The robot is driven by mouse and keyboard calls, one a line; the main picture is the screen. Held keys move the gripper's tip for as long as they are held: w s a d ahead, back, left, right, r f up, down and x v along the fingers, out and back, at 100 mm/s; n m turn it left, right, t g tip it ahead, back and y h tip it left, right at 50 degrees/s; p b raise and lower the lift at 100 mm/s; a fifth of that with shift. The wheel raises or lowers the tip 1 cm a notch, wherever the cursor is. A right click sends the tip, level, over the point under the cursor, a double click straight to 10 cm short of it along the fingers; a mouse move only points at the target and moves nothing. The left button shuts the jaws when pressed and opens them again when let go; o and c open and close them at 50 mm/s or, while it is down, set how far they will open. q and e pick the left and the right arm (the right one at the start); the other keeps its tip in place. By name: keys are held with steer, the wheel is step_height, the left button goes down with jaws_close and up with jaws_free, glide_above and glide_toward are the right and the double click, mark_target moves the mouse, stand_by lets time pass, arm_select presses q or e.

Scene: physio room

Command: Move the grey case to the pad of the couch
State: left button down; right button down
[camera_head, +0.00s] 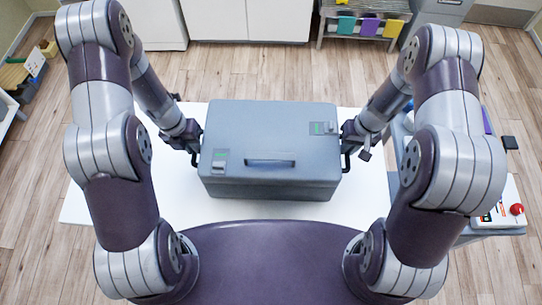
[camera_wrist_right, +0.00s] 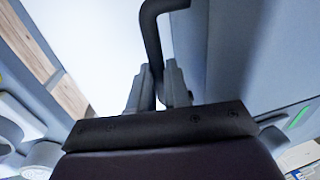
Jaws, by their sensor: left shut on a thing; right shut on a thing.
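The grey case (camera_head: 270,130) is in the middle of the head view, level, over a white surface (camera_head: 350,195). I cannot tell whether it touches that surface. It has a handle on its near part and a dark handle at each side. My left gripper (camera_head: 195,150) is at the case's left side, shut on the left handle. My right gripper (camera_head: 347,145) is at the right side, shut on the right handle. In the right wrist view the fingers of my right gripper (camera_wrist_right: 158,88) close around the dark bar handle (camera_wrist_right: 152,35), beside the case wall (camera_wrist_right: 235,55). No couch pad can be made out for certain.
A grey cart (camera_head: 490,230) with a red button stands at the right. White cabinets (camera_head: 245,20) and a shelf with coloured bins (camera_head: 368,27) stand at the back. A low unit with yellow items (camera_head: 15,75) is at the far left. Wooden floor between them is clear.

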arm_select(q)
steer(key=shift+r, duration=0.15)
arm_select(e)
steer(key=shift+w+r, duration=0.1)
steer(key=shift+r, duration=0.1)
stand_by(0.3)
